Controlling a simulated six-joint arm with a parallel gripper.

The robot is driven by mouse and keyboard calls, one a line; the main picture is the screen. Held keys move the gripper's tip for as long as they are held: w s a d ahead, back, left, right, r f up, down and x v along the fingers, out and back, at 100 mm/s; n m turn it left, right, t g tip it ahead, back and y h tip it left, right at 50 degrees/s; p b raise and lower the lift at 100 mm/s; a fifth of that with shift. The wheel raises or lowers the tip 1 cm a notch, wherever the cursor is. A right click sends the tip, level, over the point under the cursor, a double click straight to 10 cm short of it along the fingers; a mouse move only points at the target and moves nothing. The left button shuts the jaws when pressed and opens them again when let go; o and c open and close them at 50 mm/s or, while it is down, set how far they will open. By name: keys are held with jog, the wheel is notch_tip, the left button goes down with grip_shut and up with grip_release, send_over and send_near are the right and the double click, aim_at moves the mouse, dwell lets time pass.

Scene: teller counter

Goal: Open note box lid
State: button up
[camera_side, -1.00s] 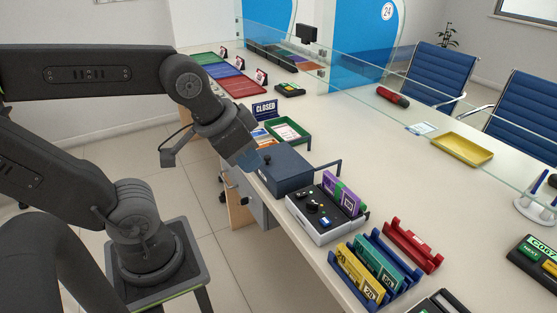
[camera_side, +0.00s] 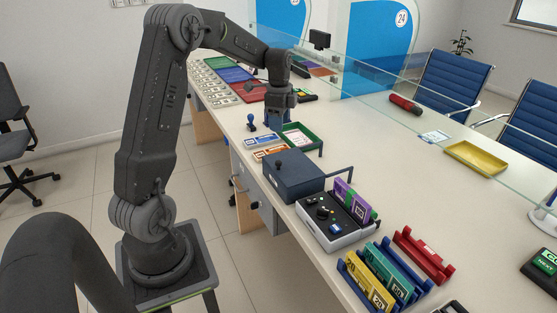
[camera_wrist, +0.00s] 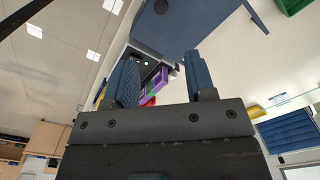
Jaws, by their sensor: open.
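The note box (camera_side: 290,184) is a dark blue box on the counter with a dark round knob (camera_side: 279,163) on its lid. The lid lies flat and shut. In the side view my gripper (camera_side: 275,124) points down beyond the box, above the counter near the green tray, apart from the box. In the wrist view my two blue fingers (camera_wrist: 165,88) are spread with nothing between them. The box (camera_wrist: 190,28) shows at the top of the wrist view, with its knob (camera_wrist: 160,7) at the upper edge.
A green tray (camera_side: 314,149) and a blue-handled stamp (camera_side: 251,123) stand near my gripper. A grey device (camera_side: 325,228) with a purple-green piece sits just in front of the box. A dark bent bar (camera_side: 340,172) rises beside the box.

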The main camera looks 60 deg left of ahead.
aim_at(279, 162)
jog(key=f, duration=1.4)
jog(key=shift+a+f, duration=0.1)
jog(key=shift+a, duration=0.1)
jog(key=shift+c, duration=0.3)
grip_shut()
